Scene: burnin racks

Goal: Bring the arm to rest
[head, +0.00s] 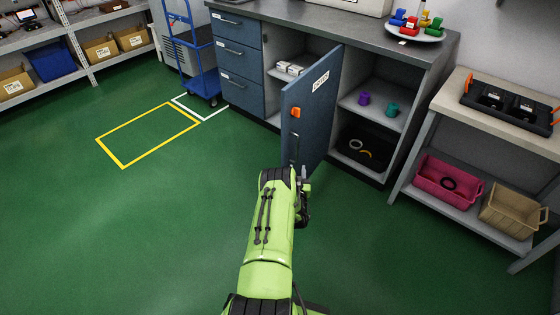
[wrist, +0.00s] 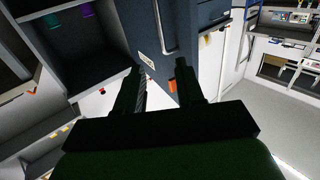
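My green arm reaches forward from the bottom of the head view to the open blue cabinet door (head: 312,110). My gripper is mostly hidden behind my arm's wrist there. In the wrist view my gripper (wrist: 160,78) shows two dark fingers spread apart, with nothing clearly held between them. The blue door (wrist: 184,45) with its long handle (wrist: 162,22) lies beyond and partly between the fingertips. I cannot tell whether they touch it. An orange piece (head: 295,112) sits on the door below a white label.
The cabinet's open shelves (head: 375,113) hold purple and teal items. A blue drawer unit (head: 238,62) stands left of the door. A bench (head: 450,104) with pink (head: 447,182) and tan (head: 511,210) bins stands right. A blue cart (head: 200,82) is at back left. Green floor left is clear.

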